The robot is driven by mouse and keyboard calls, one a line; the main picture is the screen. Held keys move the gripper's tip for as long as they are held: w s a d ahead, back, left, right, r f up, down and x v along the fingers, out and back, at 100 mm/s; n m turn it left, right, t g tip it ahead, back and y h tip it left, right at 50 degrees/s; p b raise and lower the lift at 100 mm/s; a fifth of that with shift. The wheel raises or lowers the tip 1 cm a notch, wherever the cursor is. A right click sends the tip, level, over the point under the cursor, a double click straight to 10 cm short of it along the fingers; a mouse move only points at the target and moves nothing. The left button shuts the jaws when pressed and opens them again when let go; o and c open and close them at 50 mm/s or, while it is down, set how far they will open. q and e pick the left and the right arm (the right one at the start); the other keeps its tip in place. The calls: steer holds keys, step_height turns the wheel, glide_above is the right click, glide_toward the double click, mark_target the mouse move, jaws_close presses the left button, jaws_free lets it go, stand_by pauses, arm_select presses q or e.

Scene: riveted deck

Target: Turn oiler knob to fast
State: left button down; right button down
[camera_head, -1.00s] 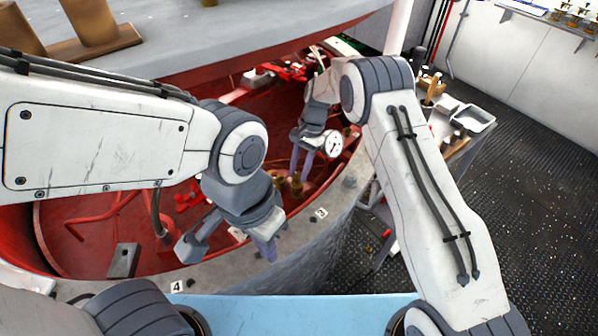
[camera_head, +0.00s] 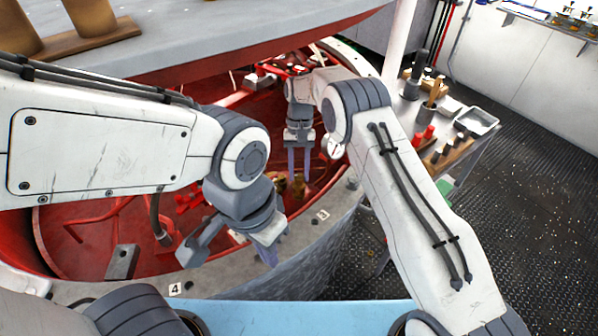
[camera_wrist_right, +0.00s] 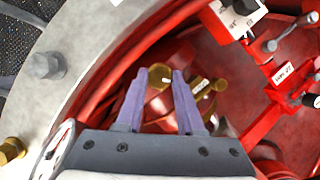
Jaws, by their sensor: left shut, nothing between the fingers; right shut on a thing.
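A brass oiler with a round top knob (camera_wrist_right: 160,75) stands inside the red well. In the head view brass parts (camera_head: 298,188) show just below my right gripper. My right gripper (camera_head: 299,172) points down into the well. Its purple fingers (camera_wrist_right: 157,80) are closed on the brass knob, one on each side. The knob's markings cannot be read.
The red well (camera_head: 95,225) has a grey bolted rim (camera_head: 325,210) with number tags. A white label box (camera_wrist_right: 240,12) and red levers (camera_wrist_right: 285,85) lie close to my right gripper. A round gauge (camera_head: 333,147) shows beside it. A tool bench (camera_head: 455,125) stands at right.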

stand_by(0.4)
steer(key=c, duration=0.5)
jaws_free()
steer(key=shift+p+v, duration=0.9)
steer(key=shift+v, duration=4.35)
